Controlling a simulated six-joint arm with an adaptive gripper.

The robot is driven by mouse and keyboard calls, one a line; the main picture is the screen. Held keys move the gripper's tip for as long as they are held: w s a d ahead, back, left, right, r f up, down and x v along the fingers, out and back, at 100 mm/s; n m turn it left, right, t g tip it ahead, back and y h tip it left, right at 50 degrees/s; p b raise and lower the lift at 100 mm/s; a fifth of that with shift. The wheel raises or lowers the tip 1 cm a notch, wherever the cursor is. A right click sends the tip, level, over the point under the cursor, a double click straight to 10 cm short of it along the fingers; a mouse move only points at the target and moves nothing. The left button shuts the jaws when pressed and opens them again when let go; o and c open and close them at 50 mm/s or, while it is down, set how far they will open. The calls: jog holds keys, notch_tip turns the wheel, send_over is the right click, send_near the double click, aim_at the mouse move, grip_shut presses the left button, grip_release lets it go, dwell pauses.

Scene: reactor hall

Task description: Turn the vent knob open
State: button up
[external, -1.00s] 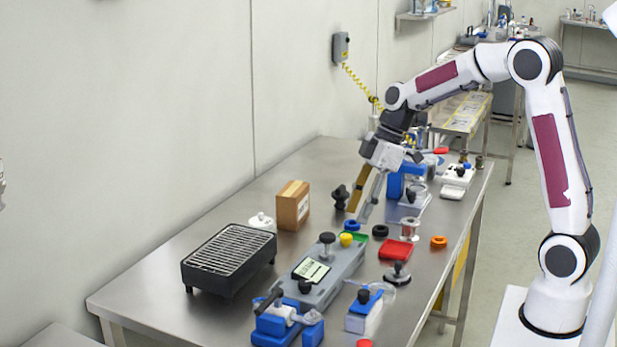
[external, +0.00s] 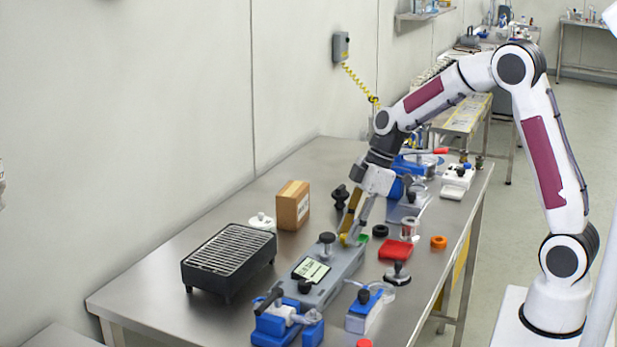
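A long grey unit (external: 342,267) lies on the bench, with a display panel (external: 311,270), a black-topped post (external: 327,239) and a black knob (external: 304,286). A small yellow knob (external: 345,240) sits at its far end, beside a green patch (external: 363,238); no vent label is readable. My gripper (external: 352,235) points down at this far end. Its two fingers are apart, with the tips at the yellow knob and partly hiding it. I cannot tell whether they touch it. Nothing is seen held.
A red tray (external: 396,250), a black ring (external: 380,231) and a black-knobbed disc (external: 397,274) lie right of the unit. A blue clamp (external: 270,330) and a blue-white block (external: 363,315) stand nearer.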

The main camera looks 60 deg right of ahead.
grip_shut()
